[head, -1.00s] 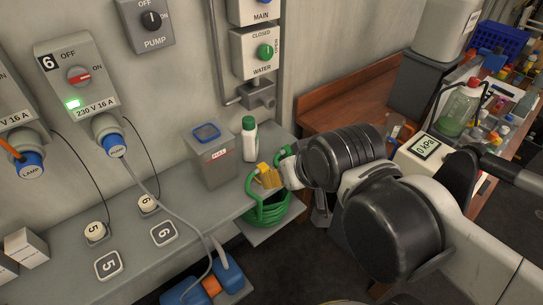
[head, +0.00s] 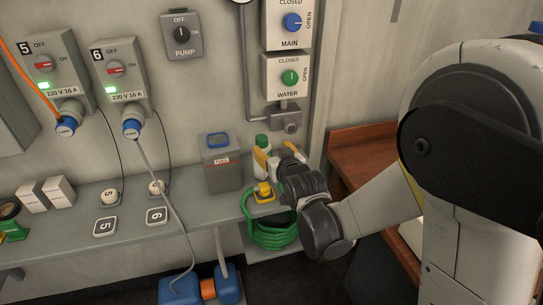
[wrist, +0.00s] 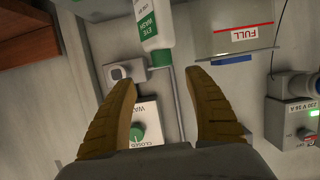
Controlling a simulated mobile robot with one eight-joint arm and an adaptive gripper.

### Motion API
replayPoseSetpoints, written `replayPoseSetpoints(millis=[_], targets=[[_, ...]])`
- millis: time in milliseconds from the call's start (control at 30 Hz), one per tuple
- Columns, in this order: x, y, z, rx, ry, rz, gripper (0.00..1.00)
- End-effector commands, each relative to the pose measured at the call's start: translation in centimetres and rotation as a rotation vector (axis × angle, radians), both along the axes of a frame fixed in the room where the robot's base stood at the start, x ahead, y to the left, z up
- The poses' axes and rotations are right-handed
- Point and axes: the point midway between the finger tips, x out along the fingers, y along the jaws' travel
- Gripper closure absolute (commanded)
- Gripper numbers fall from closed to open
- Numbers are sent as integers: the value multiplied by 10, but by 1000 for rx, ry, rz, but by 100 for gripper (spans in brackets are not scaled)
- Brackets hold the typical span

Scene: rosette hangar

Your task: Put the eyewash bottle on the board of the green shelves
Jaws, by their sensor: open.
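The eyewash bottle (head: 260,160) is white with a green cap and stands upright on the grey wall bench, partly hidden by my gripper in the head view. In the wrist view the bottle (wrist: 153,22) reads "EYE WASH" upside down, its green cap towards the gap between my fingers. My gripper (head: 273,172) is open, its yellow fingers spread close to the bottle in the head view. In the wrist view my gripper (wrist: 160,78) has nothing between its pads; the bottle lies beyond the fingertips. The green shelves are not visible in either view.
A grey box marked FULL (head: 221,163) stands just left of the bottle. A green hose coil (head: 270,232) hangs at the bench's front edge. The WATER valve box (head: 287,76) and pipe are on the wall above. A brown wooden bench (head: 350,150) is at the right.

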Motion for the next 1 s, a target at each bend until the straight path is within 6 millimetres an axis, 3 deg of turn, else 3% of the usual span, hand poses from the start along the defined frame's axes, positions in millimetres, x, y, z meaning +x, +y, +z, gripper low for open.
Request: replayPoseSetpoints(millis=[700,1000], targets=[[91,29,-31,-1,1,-1,38],[96,31,-30,-1,1,-1,40]])
